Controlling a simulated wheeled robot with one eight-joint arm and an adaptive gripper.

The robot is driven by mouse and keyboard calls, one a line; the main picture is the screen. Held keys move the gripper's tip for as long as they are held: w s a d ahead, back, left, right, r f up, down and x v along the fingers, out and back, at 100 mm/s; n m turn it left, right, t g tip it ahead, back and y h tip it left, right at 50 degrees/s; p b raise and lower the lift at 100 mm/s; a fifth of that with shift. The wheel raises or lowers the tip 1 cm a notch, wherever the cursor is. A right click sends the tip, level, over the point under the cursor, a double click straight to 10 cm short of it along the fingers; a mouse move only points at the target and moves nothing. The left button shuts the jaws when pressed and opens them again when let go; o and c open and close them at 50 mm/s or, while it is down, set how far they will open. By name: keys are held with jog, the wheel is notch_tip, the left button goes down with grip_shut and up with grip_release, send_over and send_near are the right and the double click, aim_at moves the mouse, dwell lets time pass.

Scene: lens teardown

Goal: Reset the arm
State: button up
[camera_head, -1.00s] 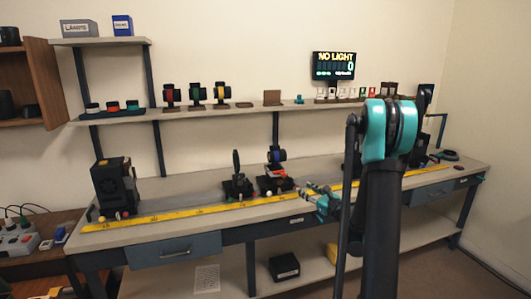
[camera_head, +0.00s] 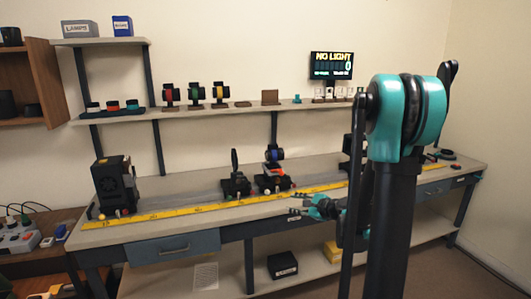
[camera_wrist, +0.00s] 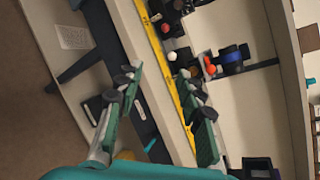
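My gripper (camera_head: 294,203) is at the front edge of the workbench, right of the carriage with the blue-ringed lens, in the head view. Its fingers point left. In the wrist view my gripper (camera_wrist: 158,74) has its two green-and-grey fingers spread apart with nothing between them. The bench edge and a strip of the yellow rail ruler lie behind the gap. My arm's teal elbow stands large at right in the head view and hides part of the bench.
The workbench (camera_head: 185,222) carries a yellow ruler (camera_head: 165,212), a black lamp housing (camera_head: 117,187), a black upright holder (camera_head: 235,180) and the blue-ringed lens (camera_head: 274,154). A shelf of ringed lenses runs behind. The display (camera_head: 331,65) reads NO LIGHT. A black box (camera_head: 283,265) sits below.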

jog(key=s+f+n+g+h, duration=0.2)
jog(key=s+n, duration=0.3)
jog(key=s, duration=0.3)
jog(key=s+f+n+g+h, duration=0.2)
jog(key=s+f+n, duration=0.1)
jog(key=s+n, duration=0.3)
jog(key=s+d+f+n+g+h, duration=0.1)
jog(key=s+d+f+n+h, duration=0.1)
jog(key=s+d+n, duration=0.2)
jog(key=s+d+f+n+g+h, duration=0.1)
jog(key=s+d+f+n+h, duration=0.1)
jog(key=s, duration=0.9)
jog(key=shift+d+n+g+h, duration=0.4)
jog(key=shift+d+n+h, duration=0.1)
jog(key=shift+d+n, duration=0.4)
